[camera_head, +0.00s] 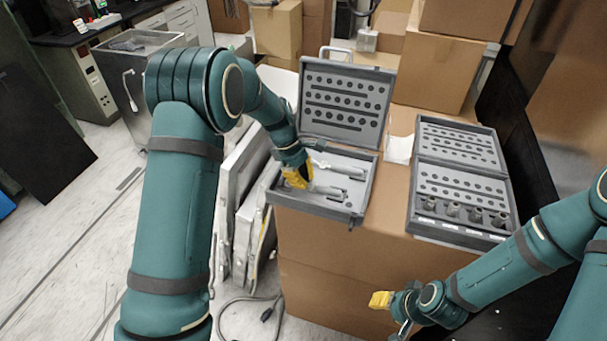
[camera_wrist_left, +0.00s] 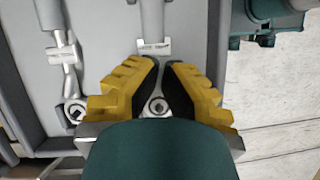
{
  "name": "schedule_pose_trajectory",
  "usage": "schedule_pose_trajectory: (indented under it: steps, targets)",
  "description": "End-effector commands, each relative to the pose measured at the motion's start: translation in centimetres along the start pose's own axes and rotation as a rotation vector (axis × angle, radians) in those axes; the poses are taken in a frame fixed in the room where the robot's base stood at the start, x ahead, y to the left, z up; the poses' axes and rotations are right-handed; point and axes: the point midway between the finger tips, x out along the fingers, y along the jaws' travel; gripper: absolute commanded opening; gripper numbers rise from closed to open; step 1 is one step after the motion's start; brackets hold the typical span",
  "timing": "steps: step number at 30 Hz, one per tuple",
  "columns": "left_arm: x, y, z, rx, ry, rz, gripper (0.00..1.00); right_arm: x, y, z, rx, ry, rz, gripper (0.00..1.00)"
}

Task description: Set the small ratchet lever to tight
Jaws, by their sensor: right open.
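Two metal ratchets lie side by side in the open left grey case (camera_head: 358,217). I cannot tell for sure which is the small one. The far ratchet (camera_head: 343,168) also shows at the left of the left wrist view (camera_wrist_left: 65,55). The near ratchet (camera_wrist_left: 153,18) runs down the middle of that view to a round-centred head (camera_wrist_left: 158,106). My left gripper (camera_head: 298,178) is over this head, one yellow finger on each side. The lever is hidden or too small to make out. A narrow gap shows between the fingers; contact is unclear. My right gripper (camera_head: 380,300) is open, at the box's front.
The case stands on a large cardboard box (camera_head: 330,265), its lid raised behind. A second open case (camera_head: 465,235) with several sockets is to the right. White panels (camera_head: 240,205) lean left of the box. Stacked cartons (camera_head: 440,65) stand behind.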

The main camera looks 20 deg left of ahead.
Motion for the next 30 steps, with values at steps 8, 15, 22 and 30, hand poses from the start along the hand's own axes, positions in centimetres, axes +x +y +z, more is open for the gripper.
schedule_pose_trajectory:
  steps: [8,15,22,30]
  targets:
    - [0.13,-0.26,0.03,0.167,-0.002,-0.074,0.00,-0.90,-0.29,-0.10,0.000,0.000,-0.002,0.47]
    - [0.19,-0.34,0.03,0.244,-0.002,-0.107,0.00,-1.17,-0.38,-0.14,0.000,0.000,-0.002,0.47]
    - [0.21,-0.38,0.00,0.266,-0.002,-0.116,0.00,-1.23,-0.40,-0.15,0.000,0.000,-0.002,0.47]
    - [0.21,-0.39,-0.01,0.266,-0.002,-0.116,0.00,-1.23,-0.40,-0.16,0.000,0.000,-0.002,0.47]
